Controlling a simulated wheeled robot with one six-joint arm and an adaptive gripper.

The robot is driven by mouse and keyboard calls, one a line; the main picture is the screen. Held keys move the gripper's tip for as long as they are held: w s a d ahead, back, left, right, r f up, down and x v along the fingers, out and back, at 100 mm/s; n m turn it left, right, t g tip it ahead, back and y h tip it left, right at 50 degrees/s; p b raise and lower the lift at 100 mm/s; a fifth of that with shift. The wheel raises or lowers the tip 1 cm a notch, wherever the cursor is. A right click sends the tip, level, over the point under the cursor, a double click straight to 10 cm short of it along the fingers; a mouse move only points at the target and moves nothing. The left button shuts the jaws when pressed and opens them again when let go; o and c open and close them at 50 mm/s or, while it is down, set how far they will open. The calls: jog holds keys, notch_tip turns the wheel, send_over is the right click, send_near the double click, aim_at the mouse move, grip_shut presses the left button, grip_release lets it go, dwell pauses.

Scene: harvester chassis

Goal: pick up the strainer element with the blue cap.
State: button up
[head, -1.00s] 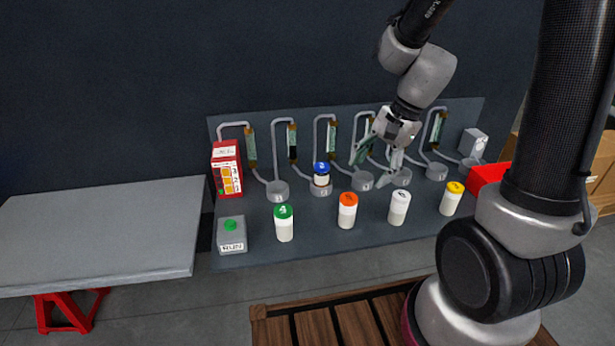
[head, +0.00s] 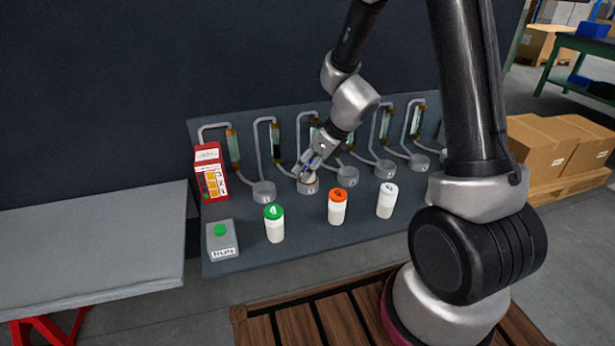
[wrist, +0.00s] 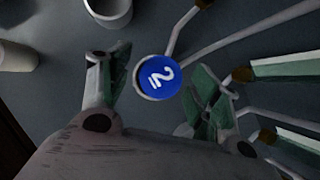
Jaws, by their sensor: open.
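The strainer element with the blue cap (wrist: 158,77) shows in the wrist view, its cap top marked 2 facing the camera. It sits between the two spread fingers of my gripper, with a visible gap to the right finger; contact cannot be told. In the head view my gripper (head: 311,168) is lowered over the second round holder (head: 308,188) from the left and hides the blue cap. My gripper is open and holds nothing.
Green-capped (head: 274,223), orange-capped (head: 337,206) and white-capped (head: 387,200) containers stand in front. Bent pipes (head: 257,150) rise behind the holders. A red box (head: 210,172) and a RUN button box (head: 221,240) are at the left. An empty grey table (head: 90,240) stands farther left.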

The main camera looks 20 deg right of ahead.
jog(key=shift+w+a+f, duration=0.25)
jog(key=shift+f, duration=0.4)
jog(key=c, duration=1.2)
jog(key=shift+o, duration=0.2)
notch_tip(320, 180, up, 15)
